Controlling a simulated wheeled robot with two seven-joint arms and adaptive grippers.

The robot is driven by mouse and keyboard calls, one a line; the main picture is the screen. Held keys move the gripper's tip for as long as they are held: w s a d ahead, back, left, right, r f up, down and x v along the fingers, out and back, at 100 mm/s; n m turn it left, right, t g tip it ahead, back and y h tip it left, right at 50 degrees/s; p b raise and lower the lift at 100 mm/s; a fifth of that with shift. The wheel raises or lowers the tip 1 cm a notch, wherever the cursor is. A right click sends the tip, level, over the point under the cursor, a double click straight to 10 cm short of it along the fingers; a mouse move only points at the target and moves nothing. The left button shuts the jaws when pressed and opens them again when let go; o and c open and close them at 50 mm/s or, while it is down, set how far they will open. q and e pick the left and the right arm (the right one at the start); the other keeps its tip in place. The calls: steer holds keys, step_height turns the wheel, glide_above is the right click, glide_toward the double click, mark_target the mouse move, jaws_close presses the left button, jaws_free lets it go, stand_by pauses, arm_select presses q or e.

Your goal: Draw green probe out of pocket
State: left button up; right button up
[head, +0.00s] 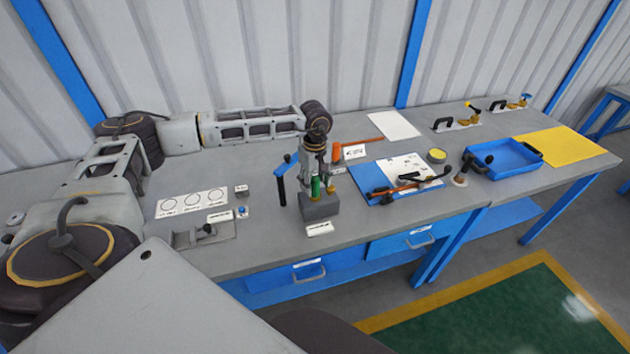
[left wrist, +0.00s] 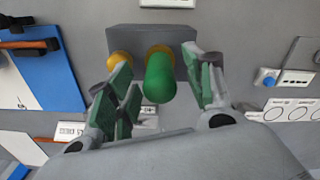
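The green probe (head: 316,187) stands in a grey block (head: 320,209) near the table's front edge. In the left wrist view the green probe (left wrist: 159,78) points up towards the camera, in front of the grey block (left wrist: 150,38) with yellow-orange round parts along it. My left gripper (head: 318,178) is over the block. In the left wrist view its fingers (left wrist: 160,88) stand on both sides of the probe, with a visible gap on each side, so it is open. How deep the probe sits in its pocket is hidden. My right gripper is not in view.
A blue-handled tool (head: 282,182) stands left of the block. A blue board (head: 375,190) with tools lies to its right, then a blue tray (head: 508,158). A white card with circles (head: 192,202) lies at the left. A white label (head: 319,229) lies in front of the block.

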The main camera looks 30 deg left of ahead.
arm_select(q)
steer(key=c, duration=1.1)
steer(key=shift+r, duration=0.1)
steer(key=shift+r, duration=0.1)
steer(key=shift+r+p, duration=0.6)
steer(key=shift+r, duration=0.45)
steer(key=shift+r+p, duration=1.1)
steer(key=shift+r, duration=1.2)
jaws_close()
